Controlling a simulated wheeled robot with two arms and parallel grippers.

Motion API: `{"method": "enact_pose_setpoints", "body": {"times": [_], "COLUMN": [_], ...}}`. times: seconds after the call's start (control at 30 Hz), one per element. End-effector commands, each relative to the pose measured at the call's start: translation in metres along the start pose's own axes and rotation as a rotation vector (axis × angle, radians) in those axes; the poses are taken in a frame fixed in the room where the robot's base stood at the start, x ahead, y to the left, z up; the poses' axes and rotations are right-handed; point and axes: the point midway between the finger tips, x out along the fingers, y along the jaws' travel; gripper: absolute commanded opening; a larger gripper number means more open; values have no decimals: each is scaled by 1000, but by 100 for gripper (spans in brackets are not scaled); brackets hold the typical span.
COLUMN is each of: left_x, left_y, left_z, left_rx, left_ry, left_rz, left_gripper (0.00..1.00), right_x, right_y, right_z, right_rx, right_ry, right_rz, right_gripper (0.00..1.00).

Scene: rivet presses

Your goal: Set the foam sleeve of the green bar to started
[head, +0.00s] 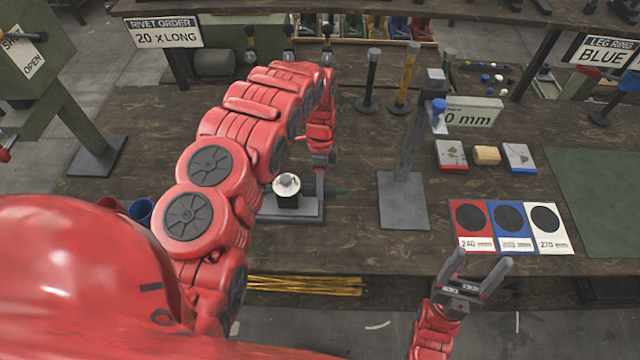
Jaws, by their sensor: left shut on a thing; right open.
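My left gripper (322,158) is at the end of the red arm, pointing down beside a thin grey post on a grey base plate (310,212). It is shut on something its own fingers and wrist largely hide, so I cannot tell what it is. No foam sleeve on a green bar can be made out. My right gripper (480,272) is open and empty, in front of the table's front edge.
A black-and-white cylinder (287,190) stands on the grey base plate. A tall grey stand (403,200) is to its right. A black post (371,80) and a yellow post (406,78) stand behind. Coloured cards (512,247) lie front right.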

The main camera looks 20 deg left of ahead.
Motion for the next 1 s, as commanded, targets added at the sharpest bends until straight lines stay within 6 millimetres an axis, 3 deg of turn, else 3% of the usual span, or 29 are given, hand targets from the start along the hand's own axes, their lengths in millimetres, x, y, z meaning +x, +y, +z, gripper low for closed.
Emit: {"method": "enact_pose_setpoints", "body": {"times": [0.4, 0.73, 1.0], "left_x": [0, 4, 0], "left_y": [-1, -3, 0], "left_z": [-2, -64, -76], "left_rx": [1, 3, 0], "left_ry": [0, 2, 3], "left_rz": [-1, -4, 0], "left_gripper": [0, 0, 0], "right_x": [-2, -32, -34], "right_y": [0, -2, -2], "right_z": [0, 6, 6], "right_rx": [0, 0, 0], "right_ry": [0, 0, 0], "right_rz": [0, 0, 0], "right_gripper": [71, 71, 71]}}
